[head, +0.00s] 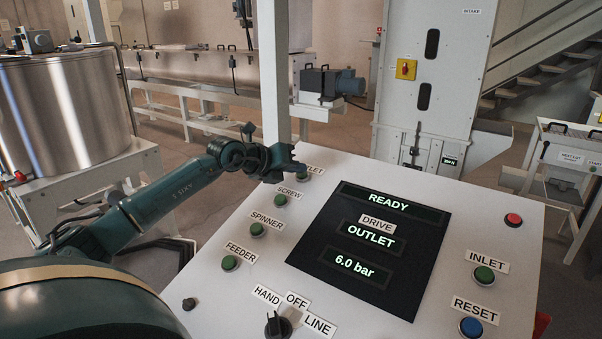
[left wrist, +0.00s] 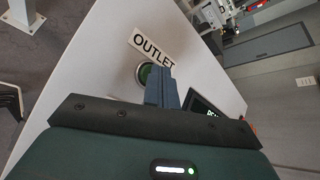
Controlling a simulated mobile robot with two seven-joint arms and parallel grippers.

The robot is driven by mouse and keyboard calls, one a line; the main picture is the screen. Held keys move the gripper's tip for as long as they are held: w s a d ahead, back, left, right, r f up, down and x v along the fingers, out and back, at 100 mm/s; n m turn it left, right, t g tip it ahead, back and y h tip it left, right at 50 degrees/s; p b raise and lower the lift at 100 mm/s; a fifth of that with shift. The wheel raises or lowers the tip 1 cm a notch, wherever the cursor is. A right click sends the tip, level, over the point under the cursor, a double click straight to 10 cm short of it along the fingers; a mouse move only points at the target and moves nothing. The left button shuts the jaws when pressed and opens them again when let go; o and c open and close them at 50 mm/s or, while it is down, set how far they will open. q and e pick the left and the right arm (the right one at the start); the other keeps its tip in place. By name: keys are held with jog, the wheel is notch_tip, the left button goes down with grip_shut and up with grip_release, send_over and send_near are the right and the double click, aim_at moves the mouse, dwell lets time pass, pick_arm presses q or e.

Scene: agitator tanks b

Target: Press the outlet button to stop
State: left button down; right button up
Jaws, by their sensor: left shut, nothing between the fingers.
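The control panel (head: 250,290) is a slanted white console top. Its outlet button (left wrist: 146,72) is round and green, beside the OUTLET label (left wrist: 153,47) in the left wrist view. In the head view my left gripper (head: 291,176) covers most of that button and part of its label. My left gripper (left wrist: 160,85) is shut and empty, its fingertips at the button; I cannot tell whether they touch or press it. The display (head: 372,250) reads READY, DRIVE OUTLET, 6.0 bar. My right gripper is not in view.
Green buttons for screw (head: 281,200), spinner (head: 257,229) and feeder (head: 229,262) line the panel's left side. A green inlet button (head: 484,275), blue reset button (head: 470,327) and red button (head: 513,220) are at right. A white post (head: 273,70) rises behind my gripper.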

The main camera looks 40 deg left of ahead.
pick_arm(q)
jog(key=shift+s+r+p, duration=0.3)
jog(key=shift+r, duration=0.45)
jog(key=shift+s+d+r+p, duration=0.1)
jog(key=shift+s+r+p, duration=0.1)
jog(key=shift+r, duration=0.5)
jog(key=shift+s+r+p, duration=0.2)
jog(key=shift+r, duration=0.45)
jog(key=shift+s+r, duration=0.2)
jog(key=shift+r, duration=0.35)
jog(key=shift+s+r, duration=0.2)
jog(key=shift+r, duration=0.35)
